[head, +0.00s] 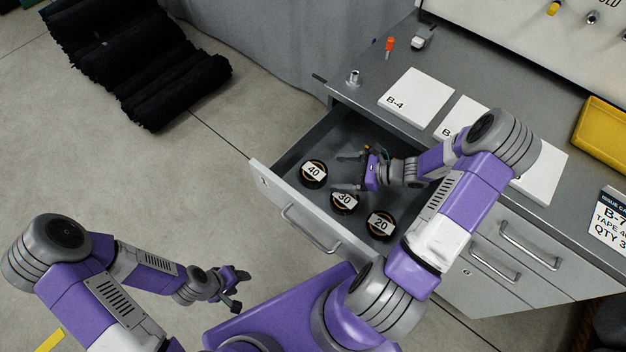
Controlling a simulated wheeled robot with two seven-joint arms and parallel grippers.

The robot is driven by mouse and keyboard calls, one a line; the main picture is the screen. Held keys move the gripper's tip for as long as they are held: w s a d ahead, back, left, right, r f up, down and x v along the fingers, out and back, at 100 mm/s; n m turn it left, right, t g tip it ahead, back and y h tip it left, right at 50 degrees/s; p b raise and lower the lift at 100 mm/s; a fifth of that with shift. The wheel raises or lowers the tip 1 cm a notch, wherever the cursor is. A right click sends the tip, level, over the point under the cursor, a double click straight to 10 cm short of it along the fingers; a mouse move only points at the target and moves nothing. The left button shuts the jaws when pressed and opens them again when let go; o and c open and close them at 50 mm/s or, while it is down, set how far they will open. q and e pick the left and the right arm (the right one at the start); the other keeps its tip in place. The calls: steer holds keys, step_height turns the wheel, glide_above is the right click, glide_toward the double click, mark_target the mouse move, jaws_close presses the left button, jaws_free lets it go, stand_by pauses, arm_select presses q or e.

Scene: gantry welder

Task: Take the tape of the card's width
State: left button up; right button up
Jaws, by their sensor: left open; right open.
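An open drawer (268,175) holds three dark tape rolls with white number labels. The roll marked 40 (313,171) is furthest left, the roll marked 30 (345,202) is in the middle, and the roll marked 20 (381,225) is at the right. The issue card (608,222) at the right edge reads "B-7", "TAPE 40" and "QTY 3", partly cut off. My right gripper (348,171) is open over the drawer, its fingers beside the 40 roll and near the 30 roll, holding nothing. My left gripper (240,289) is open and empty over the floor, in front of the drawer.
White pads lie on the grey worktop (376,129), one marked B-4 (417,96); my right arm partly covers others. A yellow tray (603,138) stands at the right. Closed drawers (500,255) are below. Open floor lies to the left.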

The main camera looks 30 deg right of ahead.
mark_target(319, 172)
steer(key=b+x, duration=0.2)
steer(key=x, duration=0.5)
steer(key=shift+w+a+f, duration=0.15)
steer(key=shift+w+a, duration=0.1)
steer(key=shift+c, duration=0.2)
steer(key=c, duration=0.8)
